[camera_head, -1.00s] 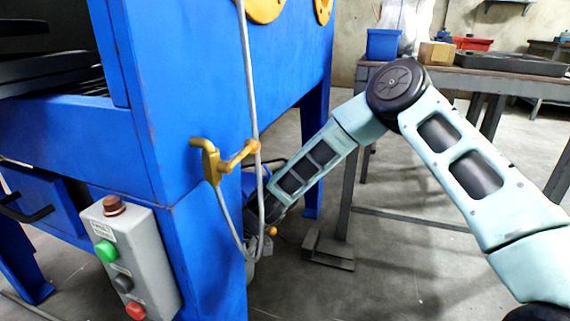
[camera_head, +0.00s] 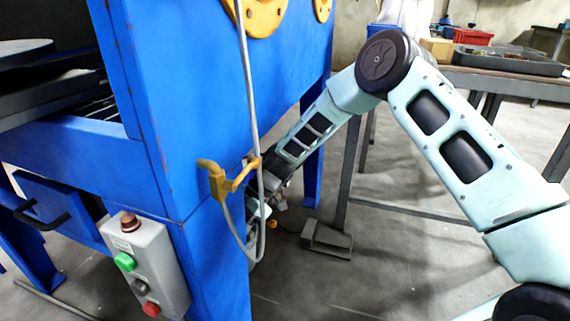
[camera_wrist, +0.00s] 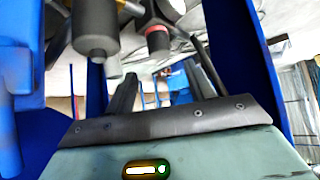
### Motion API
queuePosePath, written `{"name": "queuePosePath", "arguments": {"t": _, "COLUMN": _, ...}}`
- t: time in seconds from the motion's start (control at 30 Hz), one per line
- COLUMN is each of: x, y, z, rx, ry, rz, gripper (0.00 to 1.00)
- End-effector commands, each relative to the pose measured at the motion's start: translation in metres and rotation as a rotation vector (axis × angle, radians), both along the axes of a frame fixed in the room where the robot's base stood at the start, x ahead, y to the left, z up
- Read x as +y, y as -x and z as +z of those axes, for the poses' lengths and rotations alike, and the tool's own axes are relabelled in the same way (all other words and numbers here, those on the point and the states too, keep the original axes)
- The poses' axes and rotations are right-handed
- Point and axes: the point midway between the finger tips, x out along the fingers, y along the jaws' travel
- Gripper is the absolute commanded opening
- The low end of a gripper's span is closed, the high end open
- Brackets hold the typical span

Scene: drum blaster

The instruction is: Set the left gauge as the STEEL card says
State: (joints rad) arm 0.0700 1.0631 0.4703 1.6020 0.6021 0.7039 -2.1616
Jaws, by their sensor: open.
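My gripper is in the wrist view (camera_wrist: 163,82), with two dark fingers apart and nothing seen between them. In the head view the end of my arm is low beside the blue blast cabinet (camera_head: 190,130), partly hidden by its front corner and a hose. In the wrist view a dark cylinder (camera_wrist: 95,28) and a dark fitting with a red ring (camera_wrist: 157,40) are just beyond the fingers, near the top edge. I cannot make out a gauge face. No STEEL card can be made out in either view.
A yellow handle (camera_head: 215,180) with a grey hose hangs on the cabinet's corner. A grey button box (camera_head: 147,265) is on its front. A foot pedal (camera_head: 326,240) is on the floor. A workbench (camera_head: 500,82) with a tray stands behind my arm.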

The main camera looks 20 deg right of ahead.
Motion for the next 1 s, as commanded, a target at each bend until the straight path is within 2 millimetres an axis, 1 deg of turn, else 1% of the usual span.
{"name": "queuePosePath", "arguments": {"t": 0.03, "x": -0.008, "y": -0.003, "z": 0.011, "rx": -0.002, "ry": 0.001, "rz": -0.003, "gripper": 0.54}}
{"name": "queuePosePath", "arguments": {"t": 0.47, "x": -0.064, "y": -0.019, "z": 0.069, "rx": -0.002, "ry": 0.001, "rz": -0.003, "gripper": 0.54}}
{"name": "queuePosePath", "arguments": {"t": 0.57, "x": -0.071, "y": -0.008, "z": 0.075, "rx": 0.037, "ry": 0.074, "rz": -0.047, "gripper": 0.54}}
{"name": "queuePosePath", "arguments": {"t": 0.83, "x": -0.1, "y": 0.02, "z": 0.097, "rx": 0.139, "ry": 0.287, "rz": -0.25, "gripper": 0.54}}
{"name": "queuePosePath", "arguments": {"t": 0.93, "x": -0.112, "y": 0.031, "z": 0.107, "rx": 0.168, "ry": 0.356, "rz": -0.335, "gripper": 0.54}}
{"name": "queuePosePath", "arguments": {"t": 1.0, "x": -0.115, "y": 0.038, "z": 0.12, "rx": 0.183, "ry": 0.393, "rz": -0.381, "gripper": 0.54}}
